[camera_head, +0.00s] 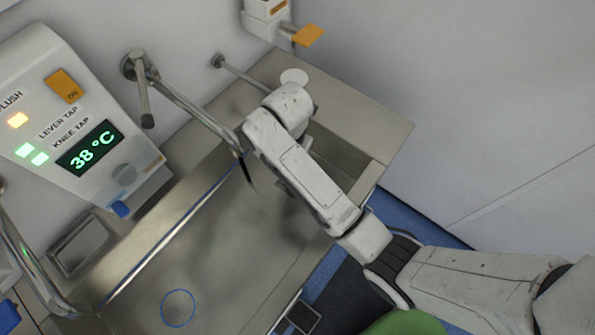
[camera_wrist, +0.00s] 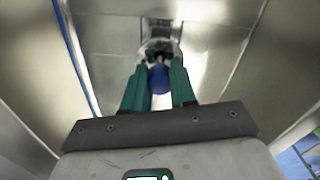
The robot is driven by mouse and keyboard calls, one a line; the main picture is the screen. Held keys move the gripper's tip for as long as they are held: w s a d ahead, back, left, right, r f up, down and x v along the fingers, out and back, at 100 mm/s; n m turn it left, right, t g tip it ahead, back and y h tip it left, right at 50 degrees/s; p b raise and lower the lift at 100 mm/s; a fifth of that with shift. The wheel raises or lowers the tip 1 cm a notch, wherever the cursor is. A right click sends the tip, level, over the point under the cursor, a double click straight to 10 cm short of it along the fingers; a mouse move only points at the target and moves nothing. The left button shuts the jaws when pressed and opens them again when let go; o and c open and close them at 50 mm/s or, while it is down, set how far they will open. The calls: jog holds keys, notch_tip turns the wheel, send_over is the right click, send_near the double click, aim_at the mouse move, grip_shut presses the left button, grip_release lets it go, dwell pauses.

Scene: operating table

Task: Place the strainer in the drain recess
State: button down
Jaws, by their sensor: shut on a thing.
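My gripper (camera_wrist: 158,68) points down into the steel basin, and in the wrist view its two teal fingers are shut on a blue knob-like part (camera_wrist: 160,79). I take this to be part of the strainer; a greyish rounded shape (camera_wrist: 158,46) shows just beyond the fingertips, too small to make out fully. In the head view my own arm hides the gripper and what it holds. A blue ring (camera_head: 178,294) lies on the basin floor at the lower left, apart from my arm, and appears to mark the drain recess.
The steel basin (camera_head: 230,225) has raised walls around it. A tap spout (camera_head: 190,105) reaches over its back edge. A control panel (camera_head: 85,120) reading 38 °C stands at the left, and an orange-levered dispenser (camera_head: 308,36) hangs at the top. The basin floor between my arm and the ring looks clear.

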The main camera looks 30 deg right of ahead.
notch_tip(320, 180, down, 9)
jog(key=shift+s+f, duration=0.1)
dwell(0.4)
jog(key=shift+f, duration=0.25)
jog(key=c, duration=0.9)
grip_release()
jog(key=shift+r, duration=0.1)
notch_tip(320, 180, up, 12)
jog(key=shift+r, duration=0.15)
